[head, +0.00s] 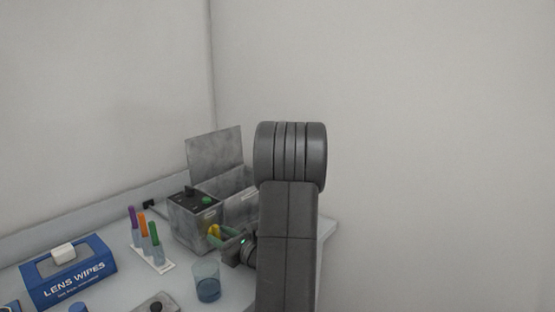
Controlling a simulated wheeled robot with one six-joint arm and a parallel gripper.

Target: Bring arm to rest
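My gripper (218,240) is low in the head view, just left of my dark grey arm and in front of a grey instrument. A small green light shows on it. Its fingers are small and partly overlap a yellow thing (214,231) with green beside it. I cannot tell whether the fingers hold the yellow thing or only pass in front of it. The grey instrument (187,224) has a dark top with a green button, and a raised lid (215,152) behind it. My arm hides its right part.
On the bench (110,295) are a blue lens wipes box (68,284), a white rack (158,262) with purple, orange and green-capped tubes, and a glass beaker (207,283) with blue liquid near my gripper. The bench ends just right of my arm. Walls stand behind.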

